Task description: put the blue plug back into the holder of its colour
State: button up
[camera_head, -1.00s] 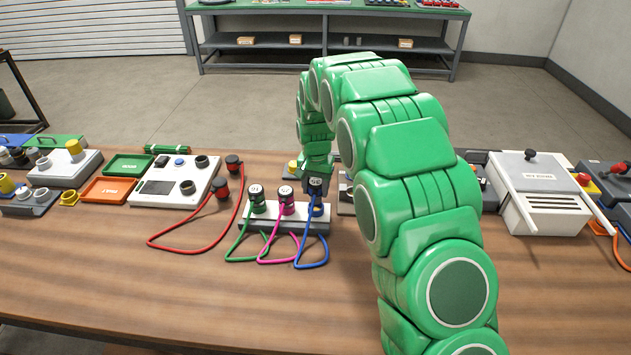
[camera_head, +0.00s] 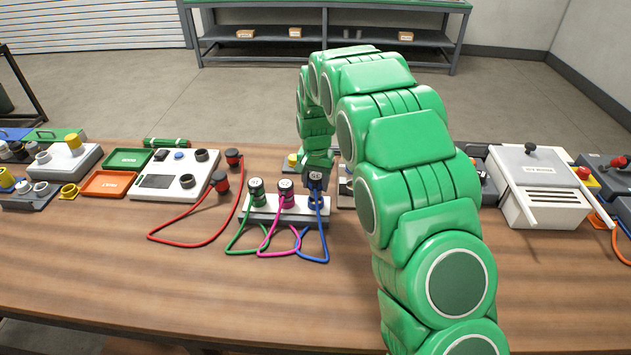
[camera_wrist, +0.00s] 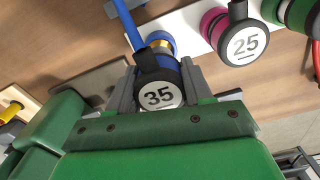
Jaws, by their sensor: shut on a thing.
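The blue plug, a black body with a round white cap marked 35 and a blue cable, shows in the wrist view (camera_wrist: 160,92) and the head view (camera_head: 315,178). My gripper (camera_wrist: 160,85) is shut on it, one finger on each side. The blue holder (camera_wrist: 160,42) is at the right end of the white holder block (camera_head: 262,218). The plug's lower end is at the blue holder and looks lined up with it; how deep it sits I cannot tell. In the head view my gripper (camera_head: 317,170) partly hides the plug.
On the same block stand a magenta plug marked 25 (camera_head: 286,194) and a green plug (camera_head: 257,190), close beside on the left. Their cables loop over the table front. A white panel with a red cable (camera_head: 178,180) lies further left.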

aim_at(315, 175)
jog(key=shift+f, duration=1.75)
dwell(0.8)
jog(key=o, duration=1.3)
jog(key=shift+o, duration=0.2)
notch_tip(315, 175, up, 7)
jog(key=shift+f, duration=0.2)
jog(key=shift+r, duration=0.65)
